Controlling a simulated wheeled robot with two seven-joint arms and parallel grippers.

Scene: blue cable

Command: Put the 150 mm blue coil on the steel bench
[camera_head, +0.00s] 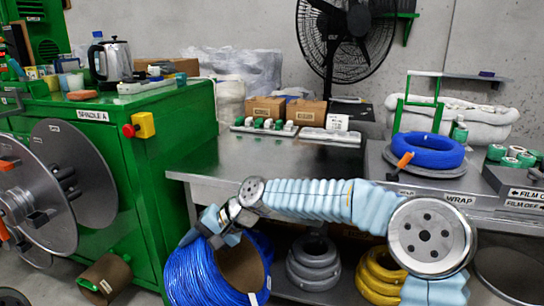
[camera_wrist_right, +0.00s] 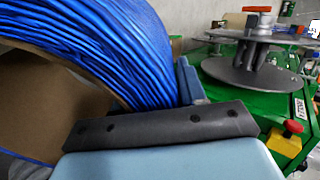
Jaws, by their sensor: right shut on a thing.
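A blue coil (camera_head: 205,275) with a brown cardboard core and a white tag hangs in front of the steel bench (camera_head: 250,157), below its top. My right gripper (camera_head: 216,226) is shut on the coil's upper rim. In the right wrist view the blue windings (camera_wrist_right: 110,50) and brown core fill the left side, against the dark finger pad. The coil's lower edge is cut off in the head view. A second, smaller blue coil (camera_head: 430,150) lies on the wrap station at the right. I cannot read either coil's size. My left gripper is not in view.
Cardboard boxes (camera_head: 265,108) and green-and-white rolls stand at the bench's back; its front middle is bare. A green machine cabinet (camera_head: 160,180) with a red button stands close on the left. Grey coils (camera_head: 313,262) and yellow coils (camera_head: 380,275) sit underneath.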

